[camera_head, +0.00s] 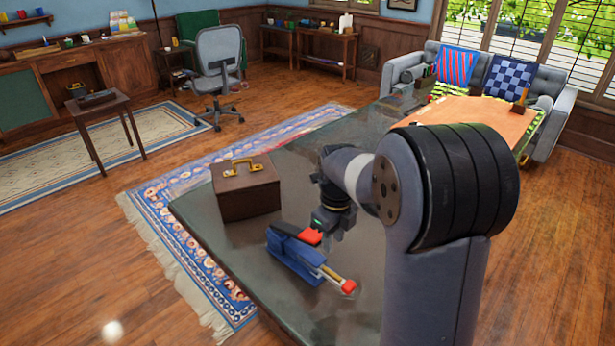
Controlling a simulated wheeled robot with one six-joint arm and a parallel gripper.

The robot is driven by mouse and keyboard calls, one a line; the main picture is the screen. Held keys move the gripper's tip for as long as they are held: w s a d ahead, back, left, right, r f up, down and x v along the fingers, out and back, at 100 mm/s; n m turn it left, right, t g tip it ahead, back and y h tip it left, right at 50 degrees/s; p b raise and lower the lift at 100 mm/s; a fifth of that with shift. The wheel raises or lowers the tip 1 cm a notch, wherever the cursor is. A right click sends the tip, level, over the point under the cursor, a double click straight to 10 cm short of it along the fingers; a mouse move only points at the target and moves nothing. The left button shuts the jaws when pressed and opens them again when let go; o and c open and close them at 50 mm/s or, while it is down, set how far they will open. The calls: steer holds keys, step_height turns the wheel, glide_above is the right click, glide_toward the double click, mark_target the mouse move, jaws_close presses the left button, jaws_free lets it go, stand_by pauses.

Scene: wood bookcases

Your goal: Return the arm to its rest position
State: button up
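My arm reaches from the right foreground over a dark, glossy tabletop (300,158). Its end, my gripper (318,232), hangs low over the table, just above and behind a blue and red object (290,252). That object has a long blue body, a red part beside my gripper and a red-tipped end toward the lower right. I cannot tell whether my gripper touches it. The fingers are too small and hidden to show whether they are open or shut. A brown case (247,196) with a yellow handle stands on the table to the left of my gripper.
A grey office chair (219,62), a small side table (98,105) and rugs are at the left. The tabletop behind the case is clear.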

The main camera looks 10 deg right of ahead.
mark_target(331, 272)
step_height(331, 272, down, 12)
steer(key=shift+f, duration=0.1)
steer(key=shift+f+b, duration=0.35)
steer(key=shift+b, duration=0.25)
steer(key=shift+r+p, duration=0.4)
steer(key=shift+r, duration=0.1)
steer(key=shift+f, duration=0.1)
